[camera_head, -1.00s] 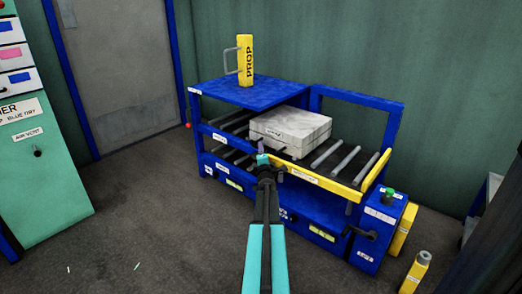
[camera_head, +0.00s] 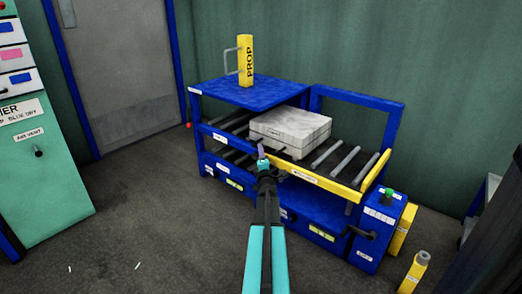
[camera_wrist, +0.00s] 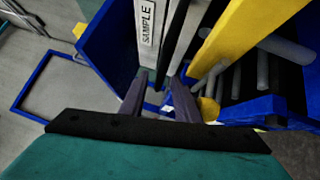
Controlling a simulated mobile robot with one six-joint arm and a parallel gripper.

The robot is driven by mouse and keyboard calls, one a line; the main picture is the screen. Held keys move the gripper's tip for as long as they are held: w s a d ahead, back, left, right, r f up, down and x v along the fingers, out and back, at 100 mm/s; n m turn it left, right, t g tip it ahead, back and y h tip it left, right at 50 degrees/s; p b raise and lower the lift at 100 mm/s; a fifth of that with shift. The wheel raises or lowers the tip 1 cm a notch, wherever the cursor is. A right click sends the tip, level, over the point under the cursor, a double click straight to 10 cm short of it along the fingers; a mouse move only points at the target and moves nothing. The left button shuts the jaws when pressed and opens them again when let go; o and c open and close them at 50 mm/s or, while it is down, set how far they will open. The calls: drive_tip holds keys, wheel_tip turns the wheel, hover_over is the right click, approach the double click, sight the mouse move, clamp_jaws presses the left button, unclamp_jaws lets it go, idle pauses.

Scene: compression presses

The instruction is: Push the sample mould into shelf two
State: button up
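The sample mould (camera_head: 290,128), a pale grey block with dark bars at its front, lies on the upper roller shelf (camera_head: 345,163) of the blue rack, partly beside the bay under the blue top. Its "SAMPLE" label (camera_wrist: 148,28) shows at the top of the wrist view. My gripper (camera_head: 261,150) is at the rack's front edge, just in front of the mould's lower left side. In the wrist view its two dark fingers (camera_wrist: 159,88) stand apart, with a dark bar seen beyond the gap. I cannot tell if they touch it. Shelf labels are too small to read.
A yellow "PROP" block (camera_head: 246,60) with a handle stands on the blue top (camera_head: 262,93). A yellow rail (camera_head: 322,181) runs along the front right. A control box (camera_head: 380,230) with a green button stands right.

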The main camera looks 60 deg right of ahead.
drive_tip(key=p+v, duration=0.3)
drive_tip(key=v, duration=0.8)
drive_tip(key=shift+w, duration=0.1)
idle(0.4)
